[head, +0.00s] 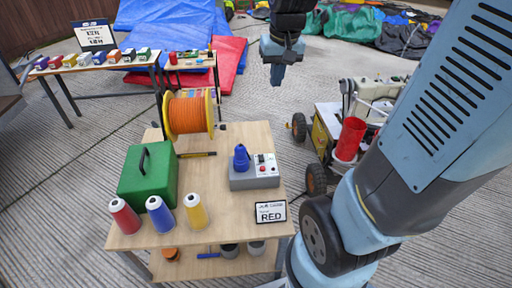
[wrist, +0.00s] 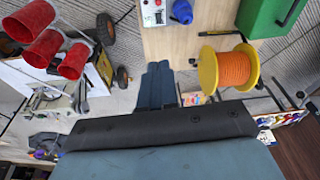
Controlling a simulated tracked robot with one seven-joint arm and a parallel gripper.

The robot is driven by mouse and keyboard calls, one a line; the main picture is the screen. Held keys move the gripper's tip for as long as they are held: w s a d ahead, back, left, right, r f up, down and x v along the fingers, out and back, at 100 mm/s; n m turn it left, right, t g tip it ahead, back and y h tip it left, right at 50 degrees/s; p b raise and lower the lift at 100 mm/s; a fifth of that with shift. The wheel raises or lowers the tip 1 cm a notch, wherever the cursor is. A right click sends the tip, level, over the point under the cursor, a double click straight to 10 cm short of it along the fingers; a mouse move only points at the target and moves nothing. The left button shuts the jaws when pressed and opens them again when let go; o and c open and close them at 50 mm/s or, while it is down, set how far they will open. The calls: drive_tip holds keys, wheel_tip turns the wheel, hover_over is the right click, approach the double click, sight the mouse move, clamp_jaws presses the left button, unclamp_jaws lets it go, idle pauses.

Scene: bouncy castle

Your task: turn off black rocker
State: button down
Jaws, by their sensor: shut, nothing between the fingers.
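A grey control box (head: 255,178) with a blue plug (head: 241,157) stands on the wooden table. Its light panel (head: 264,165) carries small red and dark controls. They are too small for me to tell which is the black rocker. The box (wrist: 153,13) and the blue plug (wrist: 182,11) also show at the top of the wrist view. My gripper (head: 277,76) is shut and empty, pointing down beyond the table's far side, well away from the box. Its closed fingers also show in the wrist view (wrist: 157,82).
A cart with a red cylinder (head: 350,139) stands right. The space above the box looks clear.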

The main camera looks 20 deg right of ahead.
drive_tip(key=w+f+g, duration=0.2)
drive_tip(key=w+f, duration=0.6)
drive_tip(key=f, duration=0.1)
drive_tip(key=m+g, duration=0.1)
drive_tip(key=g, duration=0.1)
hover_over(260, 158)
drive_tip(key=w, duration=0.2)
wheel_tip(260, 158, down, 14)
drive_tip(key=shift+d, duration=0.3)
drive_tip(key=shift+w+f, duration=0.1)
drive_tip(key=f, duration=0.4)
drive_tip(key=s+f, duration=0.1)
drive_tip(key=f, duration=0.4)
drive_tip(key=s+f, duration=0.1)
drive_tip(key=f, duration=0.4)
drive_tip(key=shift+a, duration=0.15)
